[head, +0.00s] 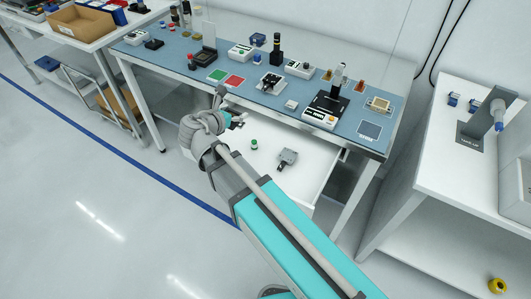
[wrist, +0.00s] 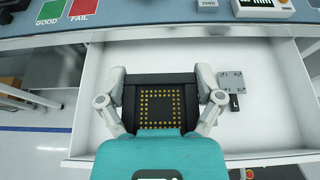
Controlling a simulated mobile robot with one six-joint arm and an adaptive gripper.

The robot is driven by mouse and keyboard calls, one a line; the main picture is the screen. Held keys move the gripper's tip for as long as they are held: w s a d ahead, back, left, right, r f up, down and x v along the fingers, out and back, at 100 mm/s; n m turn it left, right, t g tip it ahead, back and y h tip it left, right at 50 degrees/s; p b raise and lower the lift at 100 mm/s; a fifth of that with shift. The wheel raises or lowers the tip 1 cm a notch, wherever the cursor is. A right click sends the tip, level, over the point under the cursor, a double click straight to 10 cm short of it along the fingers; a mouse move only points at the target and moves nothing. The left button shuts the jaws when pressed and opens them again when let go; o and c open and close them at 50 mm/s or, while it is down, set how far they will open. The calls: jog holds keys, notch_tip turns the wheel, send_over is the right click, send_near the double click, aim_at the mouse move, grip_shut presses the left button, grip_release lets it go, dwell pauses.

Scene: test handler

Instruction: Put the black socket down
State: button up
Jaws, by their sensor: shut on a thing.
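The black socket (wrist: 134,85), a square frame with rows of gold contacts at its centre, sits between the two fingers of my gripper (wrist: 161,84) in the wrist view. The fingers press on its left and right sides. The socket is over the open white drawer (wrist: 95,135); its height above the drawer floor is hard to tell. In the head view my gripper (head: 235,121) is at the left rear part of the drawer, under the bench front edge, and the socket is hard to make out there.
In the drawer, a grey metal plate with a black piece (head: 288,157) lies right of my gripper, and a small green-topped item (head: 254,144) stands nearer. The blue bench mat (head: 300,117) above holds green and red pads (head: 234,80) and several devices. The drawer's front right is bare.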

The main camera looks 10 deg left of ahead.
jog(key=d+f+b, duration=0.2)
jog(key=f, duration=0.1)
jog(key=shift+d+f, duration=0.1)
jog(key=shift+f, duration=0.1)
jog(key=w+a+f+b, duration=0.2)
jog(key=w+f+b, duration=0.1)
jog(key=w+a+f+b, duration=0.3)
jog(key=w, duration=0.1)
jog(key=w+a+f+b, duration=0.3)
jog(key=shift+w, duration=0.2)
dwell(0.5)
jog(key=shift+w+a+f+b, duration=0.15)
jog(key=shift+w+f+b, duration=0.05)
jog(key=shift+f+b, duration=0.25)
jog(key=shift+w+a+f+b, duration=0.2)
jog(key=shift+f+b, duration=0.15)
jog(key=shift+b, duration=0.15)
jog(key=shift+d+f+b, duration=0.1)
jog(key=shift+f+b, duration=1.1)
jog(key=shift+b, duration=0.05)
